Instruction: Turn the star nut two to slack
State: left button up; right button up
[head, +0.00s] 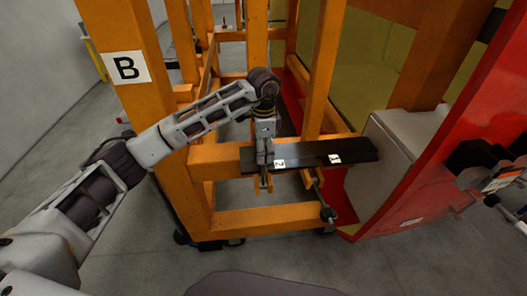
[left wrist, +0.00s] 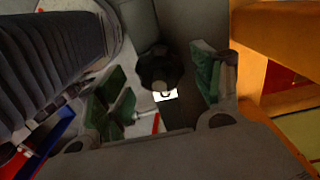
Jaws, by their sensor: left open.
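The label 2 (head: 279,163) and the label 1 (head: 334,158) sit on a dark flat bar (head: 310,152) on the orange frame. My left gripper (head: 264,158) points down at the bar beside label 2. In the left wrist view, its green-padded fingers (left wrist: 165,88) are apart, with a dark round knob (left wrist: 160,68) between them, which looks like star nut two. I cannot tell whether the pads touch it. In the head view my gripper hides that nut. A dark star nut (head: 328,213) hangs on a rod below label 1. My right gripper is not clearly visible.
The orange frame (head: 131,100) marked B has upright posts close around my left arm. A grey box (head: 402,140) and a red panel (head: 480,110) with black fittings stand at the right. The grey floor in front is clear.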

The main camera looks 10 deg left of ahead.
pick_arm(q)
notch_tip(320, 180, up, 11)
jog(key=shift+f, duration=0.1)
dwell(0.5)
dwell(0.3)
